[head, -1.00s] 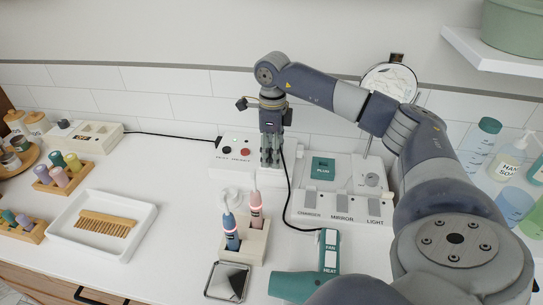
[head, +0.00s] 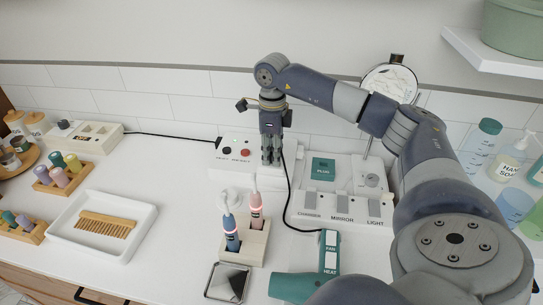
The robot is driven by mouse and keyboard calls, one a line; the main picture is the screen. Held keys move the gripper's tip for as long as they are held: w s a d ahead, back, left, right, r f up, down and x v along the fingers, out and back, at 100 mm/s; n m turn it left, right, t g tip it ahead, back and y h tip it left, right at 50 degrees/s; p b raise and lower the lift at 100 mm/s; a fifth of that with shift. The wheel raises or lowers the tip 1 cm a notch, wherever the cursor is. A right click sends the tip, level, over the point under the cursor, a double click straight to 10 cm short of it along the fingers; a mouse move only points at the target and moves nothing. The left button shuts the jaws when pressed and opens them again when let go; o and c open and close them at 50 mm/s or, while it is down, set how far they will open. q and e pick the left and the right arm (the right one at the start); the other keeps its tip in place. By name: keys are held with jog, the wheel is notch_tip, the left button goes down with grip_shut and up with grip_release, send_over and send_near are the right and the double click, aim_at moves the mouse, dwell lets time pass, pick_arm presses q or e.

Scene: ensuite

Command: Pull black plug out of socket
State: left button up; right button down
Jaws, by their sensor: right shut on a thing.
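The white socket box (head: 232,163) stands against the tiled wall, with a dark button and a red button on its top. My right gripper (head: 272,160) points down over the right end of this box, its fingers shut on the black plug, which they mostly hide. A black cord (head: 289,190) comes out beside the fingers and runs down to the teal hair dryer (head: 300,285). Whether the plug is still seated in the socket is hidden. My left gripper is not in view.
A white switch panel (head: 340,208) with a teal block and a round mirror stands right of the gripper. A toothbrush holder (head: 257,240) is in front. A white tray (head: 60,225) with a comb lies left. The counter between is clear.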

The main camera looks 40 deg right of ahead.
jog(key=shift+r+p, duration=0.4)
jog(key=shift+r, duration=0.5)
jog(key=shift+r+p, duration=1)
jog(key=shift+r, duration=0.1)
jog(key=shift+r+p, duration=2.4)
jog(key=shift+r, duration=0.6)
jog(key=shift+a, duration=0.1)
